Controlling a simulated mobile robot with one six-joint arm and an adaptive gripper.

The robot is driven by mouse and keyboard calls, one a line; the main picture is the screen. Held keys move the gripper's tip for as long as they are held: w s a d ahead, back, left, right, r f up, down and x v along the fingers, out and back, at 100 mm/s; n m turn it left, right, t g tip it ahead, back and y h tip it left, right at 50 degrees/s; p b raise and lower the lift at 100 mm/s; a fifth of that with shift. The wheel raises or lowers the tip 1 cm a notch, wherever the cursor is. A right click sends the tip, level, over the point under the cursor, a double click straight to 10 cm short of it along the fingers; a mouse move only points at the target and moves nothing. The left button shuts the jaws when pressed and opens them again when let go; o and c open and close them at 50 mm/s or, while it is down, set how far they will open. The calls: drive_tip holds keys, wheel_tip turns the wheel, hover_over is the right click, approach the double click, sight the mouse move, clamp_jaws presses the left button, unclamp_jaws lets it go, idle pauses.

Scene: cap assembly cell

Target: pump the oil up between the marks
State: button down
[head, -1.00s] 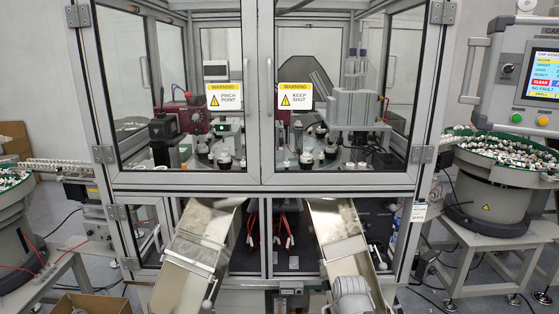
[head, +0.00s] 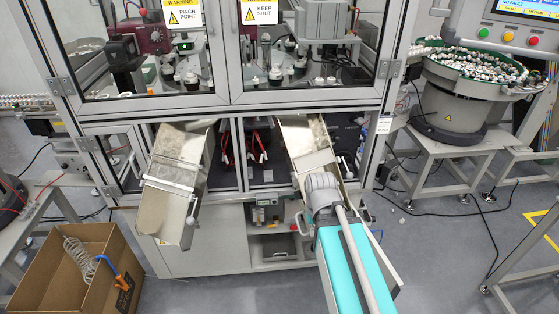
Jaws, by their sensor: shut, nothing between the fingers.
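I cannot make out an oil pump, an oil level or its marks in the head view. The cap assembly machine (head: 222,112) stands ahead with its two glass doors shut. Below it, an open cabinet shelf (head: 285,238) holds several small items, too small and dark to identify. My arm's grey joint and teal links reach up in front of the right chute and cover part of it. My gripper does not show, so where it is relative to the oil cannot be told.
Two metal chutes, left (head: 180,180) and right (head: 306,145), slope out of the machine. An open cardboard box (head: 40,270) with a coiled hose (head: 80,258) stands on the floor at left. A bowl feeder (head: 450,115) stands at right. The grey floor (head: 440,250) at right is mostly clear.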

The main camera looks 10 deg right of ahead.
sight(294, 228)
drive_tip(key=shift+f, duration=0.1)
drive_tip(key=w+f+n+t+b, duration=0.1)
drive_tip(key=w+f+b, duration=0.2)
drive_tip(key=f+b, duration=1.5)
drive_tip(key=w+f+n+b, duration=0.1)
drive_tip(key=w+f+b, duration=0.1)
drive_tip(key=f+b, duration=1.6)
drive_tip(key=w+d+f+n+t+y+b, duration=0.1)
drive_tip(key=w+d+n+t+y+b, duration=0.1)
drive_tip(key=w+n, duration=0.5)
drive_tip(key=w+d+f+n+t+y+b, duration=0.1)
drive_tip(key=w+n, duration=0.6)
drive_tip(key=w, duration=0.8)
drive_tip(key=shift+d+t+y+b, duration=0.5)
drive_tip(key=shift+d+t+b, duration=0.35)
drive_tip(key=shift+b, duration=0.5)
drive_tip(key=shift+w+a+f, duration=0.15)
drive_tip(key=shift+f, duration=0.1)
drive_tip(key=w+a+f+b, duration=0.3)
drive_tip(key=w+f+b, duration=0.5)
drive_tip(key=shift+w+f+b, duration=0.2)
drive_tip(key=shift+w+b, duration=0.1)
drive_tip(key=shift+b, duration=0.05)
